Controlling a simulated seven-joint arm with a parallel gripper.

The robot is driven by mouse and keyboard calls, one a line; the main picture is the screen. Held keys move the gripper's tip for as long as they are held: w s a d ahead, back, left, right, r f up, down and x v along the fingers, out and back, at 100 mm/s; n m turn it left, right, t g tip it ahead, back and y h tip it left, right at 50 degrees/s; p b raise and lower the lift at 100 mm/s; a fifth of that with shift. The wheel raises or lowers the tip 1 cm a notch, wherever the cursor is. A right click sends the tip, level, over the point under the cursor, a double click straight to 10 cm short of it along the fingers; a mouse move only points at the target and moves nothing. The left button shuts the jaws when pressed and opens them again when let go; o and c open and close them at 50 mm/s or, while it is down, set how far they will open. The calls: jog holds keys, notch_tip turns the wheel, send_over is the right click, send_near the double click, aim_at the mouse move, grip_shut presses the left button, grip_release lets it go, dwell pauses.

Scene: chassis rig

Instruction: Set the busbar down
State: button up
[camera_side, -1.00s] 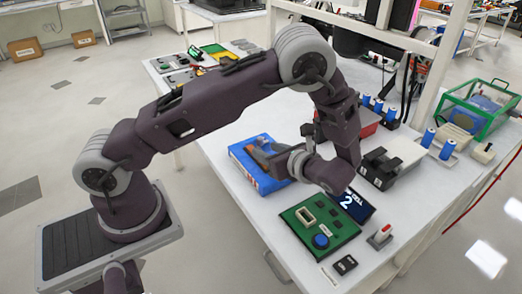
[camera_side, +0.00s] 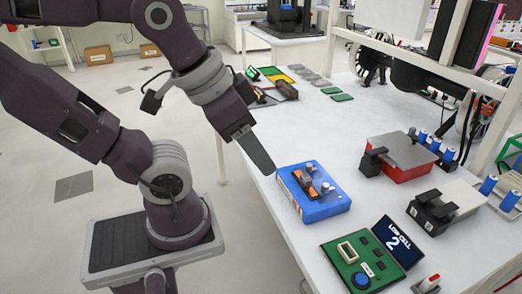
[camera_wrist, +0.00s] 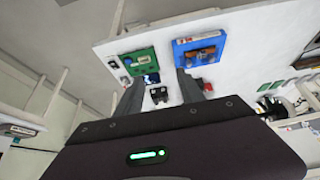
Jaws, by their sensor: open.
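In the wrist view the bar (camera_wrist: 204,52) also lies on the blue block (camera_wrist: 180,47). My gripper (camera_side: 270,170) is apart from the block, above and left of it in the side view, its fingers pointing down toward the table. In the wrist view my gripper (camera_wrist: 158,88) has its two fingers well apart, with nothing between them. The bar's underside is hidden.
Black-clamped blocks, one red (camera_side: 401,173) and one grey (camera_side: 462,195), sit to the right, near several blue cylinders (camera_side: 422,136). White table is bare behind the blue block.

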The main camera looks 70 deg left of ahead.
dwell(0.3)
jog(key=n+g, duration=0.6)
jog(key=n, duration=1.2)
send_over(306, 176)
jog(key=f, duration=1.5)
jog(key=shift+w+d+f, duration=0.15)
jog(key=shift+d+f, duration=0.1)
jog(key=f, duration=0.7)
jog(key=shift+a, duration=0.2)
grip_shut()
